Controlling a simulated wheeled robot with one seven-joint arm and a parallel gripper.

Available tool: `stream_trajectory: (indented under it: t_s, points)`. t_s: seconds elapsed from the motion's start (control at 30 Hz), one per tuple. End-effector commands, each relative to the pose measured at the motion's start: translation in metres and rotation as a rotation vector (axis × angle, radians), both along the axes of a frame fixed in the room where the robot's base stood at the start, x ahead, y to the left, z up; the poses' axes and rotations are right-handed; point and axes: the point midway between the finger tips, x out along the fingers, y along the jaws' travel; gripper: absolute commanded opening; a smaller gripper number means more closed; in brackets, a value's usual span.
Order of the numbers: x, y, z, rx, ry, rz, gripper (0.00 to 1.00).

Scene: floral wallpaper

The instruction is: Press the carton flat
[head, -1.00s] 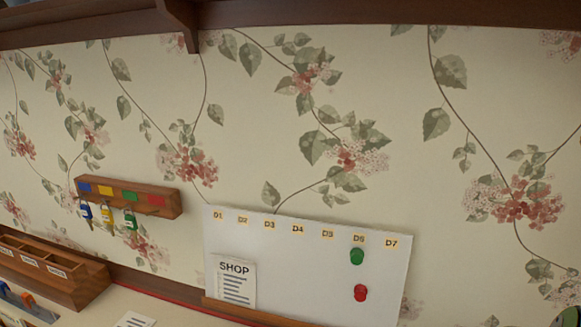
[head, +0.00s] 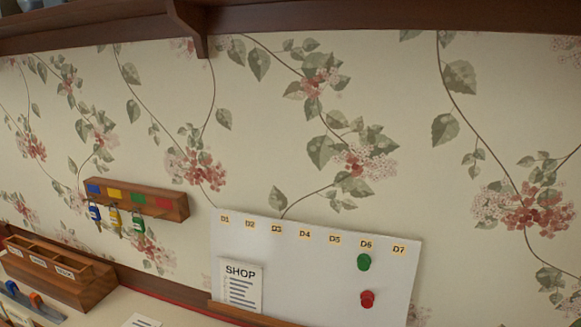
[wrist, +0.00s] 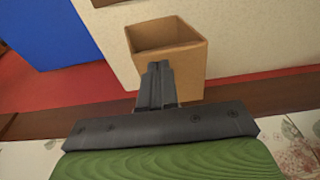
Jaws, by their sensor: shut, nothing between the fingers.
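The carton (wrist: 190,68) shows in the wrist view as a tan box with an open top and upright walls. It stands on a pale surface near a dark brown edge. My gripper (wrist: 158,68) is shut and empty. Its dark fingers overlap the near side of the carton in the picture; I cannot tell whether they touch it. Part of the carton's near wall is hidden behind the fingers. Neither the carton nor my gripper shows in the head view.
The head view shows a key rack (head: 137,199), a whiteboard (head: 310,262) with green and red magnets, a wooden sorter (head: 98,290) and a shelf (head: 300,20) above.

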Motion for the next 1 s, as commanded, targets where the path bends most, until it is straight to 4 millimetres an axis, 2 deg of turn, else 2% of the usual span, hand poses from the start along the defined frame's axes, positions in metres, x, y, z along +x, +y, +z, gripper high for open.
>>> stream_trajectory:
  t_s: [0.43,0.83,1.0]
  points:
    - [0.000,0.000,-0.001,0.000,0.000,0.000,0.00]
    - [0.000,0.000,-0.017,0.000,0.000,0.000,0.00]
    - [0.000,0.000,-0.015,0.000,0.001,0.000,0.00]
